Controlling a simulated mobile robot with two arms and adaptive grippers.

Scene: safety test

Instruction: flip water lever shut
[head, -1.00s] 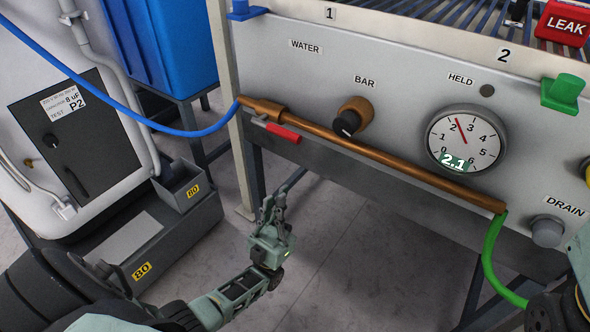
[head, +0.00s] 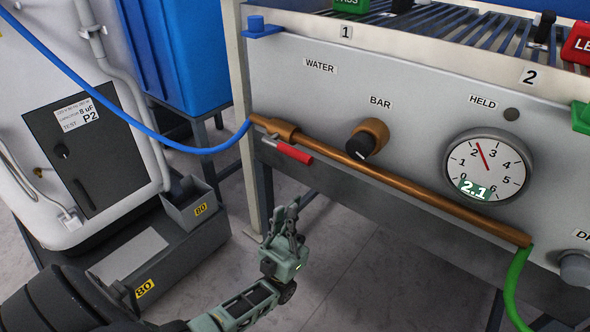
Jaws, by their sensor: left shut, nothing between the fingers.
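The water lever (head: 293,153) has a red handle and sits just under the left end of the copper pipe (head: 400,180), below the WATER label (head: 320,67). Its handle lies roughly along the pipe, slanting down to the right. My left gripper (head: 285,215) is shut and empty, below the lever in the picture and apart from it, with its fingers pointing up. My right gripper does not show.
A blue hose (head: 120,118) joins the pipe's left end and a green hose (head: 515,285) its right end. A gauge (head: 488,168) reads 2.1. A black BAR knob (head: 361,147) sits above the pipe. A grey bin (head: 190,205) stands at the left.

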